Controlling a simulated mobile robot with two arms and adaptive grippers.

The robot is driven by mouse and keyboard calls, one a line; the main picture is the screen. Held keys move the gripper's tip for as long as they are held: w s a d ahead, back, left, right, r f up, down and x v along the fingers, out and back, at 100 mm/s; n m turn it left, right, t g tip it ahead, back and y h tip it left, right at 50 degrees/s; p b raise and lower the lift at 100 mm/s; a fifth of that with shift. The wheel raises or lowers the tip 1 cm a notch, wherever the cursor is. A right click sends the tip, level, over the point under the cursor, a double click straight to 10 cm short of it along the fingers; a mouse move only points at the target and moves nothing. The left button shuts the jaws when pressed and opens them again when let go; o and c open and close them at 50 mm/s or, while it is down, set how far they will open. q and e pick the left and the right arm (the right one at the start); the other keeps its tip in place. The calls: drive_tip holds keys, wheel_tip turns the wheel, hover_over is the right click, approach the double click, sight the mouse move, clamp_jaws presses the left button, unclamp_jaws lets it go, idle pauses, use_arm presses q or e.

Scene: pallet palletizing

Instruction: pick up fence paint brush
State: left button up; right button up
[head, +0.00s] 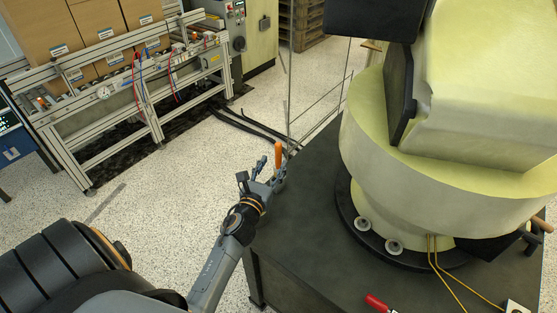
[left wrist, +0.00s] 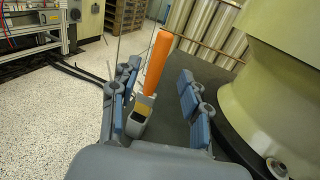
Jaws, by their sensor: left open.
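An upright orange-handled tool (head: 278,155), which looks like the fence paint brush, stands at the left edge of the dark table (head: 310,235). In the left wrist view its orange handle (left wrist: 158,62) rises from a grey lower part with a dull yellow patch. My left gripper (head: 269,173) is at the table's edge beside it. In the left wrist view the blue-grey fingers (left wrist: 158,92) are apart, with the tool between them, nearer the left finger. A gap shows on the right side. The tool's lower end is partly hidden. My right gripper is not in view.
A large yellow-green robot base (head: 400,160) fills the table's right side. A wooden-handled item (head: 541,224) and a red-handled tool (head: 377,302) lie on the table. A conveyor frame with cardboard boxes (head: 85,35) stands at back left. Cables cross the speckled floor.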

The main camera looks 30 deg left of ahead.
sight(277, 155)
use_arm(q)
drive_tip(key=shift+p+x, duration=0.75)
drive_tip(key=shift+x, duration=2.25)
drive_tip(key=shift+r, duration=0.1)
clamp_jaws()
